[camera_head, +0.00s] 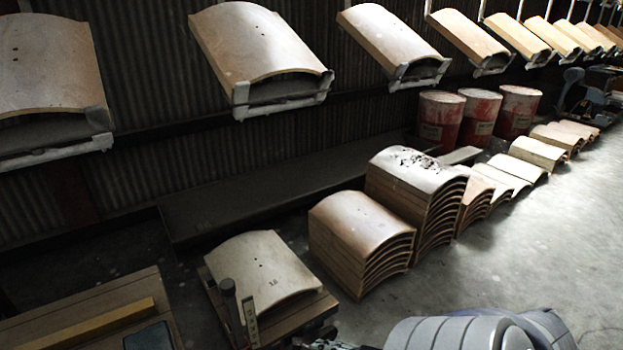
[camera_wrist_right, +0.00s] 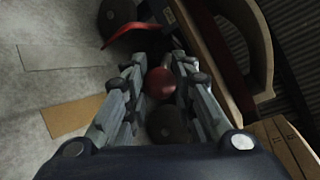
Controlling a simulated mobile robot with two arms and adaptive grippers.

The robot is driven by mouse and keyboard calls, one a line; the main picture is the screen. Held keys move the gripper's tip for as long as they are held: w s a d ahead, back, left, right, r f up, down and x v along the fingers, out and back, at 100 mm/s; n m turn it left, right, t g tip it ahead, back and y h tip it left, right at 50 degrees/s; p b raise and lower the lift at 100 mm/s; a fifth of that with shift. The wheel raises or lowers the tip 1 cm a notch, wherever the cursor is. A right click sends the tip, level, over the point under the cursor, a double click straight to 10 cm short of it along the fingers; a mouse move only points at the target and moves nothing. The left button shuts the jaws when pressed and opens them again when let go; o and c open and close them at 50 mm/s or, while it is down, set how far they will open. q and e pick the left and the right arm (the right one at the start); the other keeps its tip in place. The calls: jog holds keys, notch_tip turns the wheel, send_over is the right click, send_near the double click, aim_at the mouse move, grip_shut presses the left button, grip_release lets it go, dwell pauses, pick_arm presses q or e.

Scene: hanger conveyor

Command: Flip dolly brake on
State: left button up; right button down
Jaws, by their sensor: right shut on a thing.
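The dolly (camera_head: 290,323) is a low wooden platform at the bottom of the head view, bearing a pale curved panel (camera_head: 262,272). In the right wrist view, its wooden side (camera_wrist_right: 212,55) is at the upper right, with a dark wheel (camera_wrist_right: 166,122) below the fingers and another dark wheel (camera_wrist_right: 120,18) at the top. A red lever (camera_wrist_right: 131,35) is beside the upper wheel. My right gripper (camera_wrist_right: 160,75) is shut on a red ball-shaped knob (camera_wrist_right: 160,84) between its fingers. What the knob joins to is hidden. My left gripper is not in view.
Stacks of curved panels (camera_head: 360,240) stand beyond the dolly. Red drums (camera_head: 440,118) stand at the back. Panels (camera_head: 262,45) hang on hangers overhead. A wooden table (camera_head: 70,310) with a yellow bar is at lower left. The floor (camera_head: 540,240) at right is clear.

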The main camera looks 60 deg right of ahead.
jog(key=shift+s+d+f, duration=0.1)
jog(key=shift+s+d, duration=0.05)
jog(key=shift+d, duration=0.05)
jog(key=c, duration=1.3)
grip_release()
jog(key=v, duration=1.2)
jog(key=shift+d, duration=0.1)
